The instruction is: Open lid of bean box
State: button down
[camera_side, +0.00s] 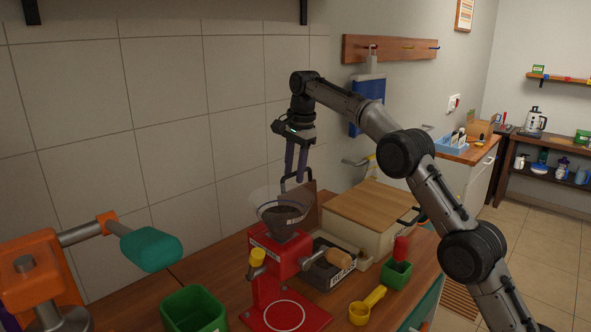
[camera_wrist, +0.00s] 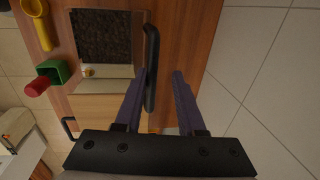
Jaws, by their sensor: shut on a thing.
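A black bar handle (camera_wrist: 151,60) is on the lid. My gripper (camera_side: 296,178) points down above the lid, its fingers on either side of the handle in the wrist view (camera_wrist: 159,74). It is shut on the handle.
The red grinder (camera_side: 275,258) with a clear hopper stands close in front. A wood-topped box (camera_side: 375,208), a green cup with a red-handled tool (camera_side: 397,272), a yellow scoop (camera_side: 362,309) and a green bin (camera_side: 193,308) crowd the counter. A tiled wall (camera_side: 165,120) is behind.

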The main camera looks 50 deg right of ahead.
jog(key=c, duration=0.9)
grip_release()
jog(key=shift+w+a+f, duration=0.1)
jog(key=shift+w+f, duration=0.1)
jog(key=shift+w, duration=0.25)
jog(key=shift+w+f, duration=0.2)
jog(key=shift+w, duration=0.25)
jog(key=shift+r+t, duration=0.2)
jog(key=shift+t, duration=0.1)
jog(key=s+r, duration=0.4)
jog(key=s+a+r, duration=0.1)
jog(key=s+r, duration=0.3)
jog(key=s, duration=0.1)
jog(key=s+a+r, duration=0.1)
jog(key=s+r, duration=0.3)
jog(key=s, duration=0.1)
jog(key=shift+s+a+r, duration=0.1)
jog(key=shift+s+r, duration=0.05)
jog(key=shift+r, duration=0.2)
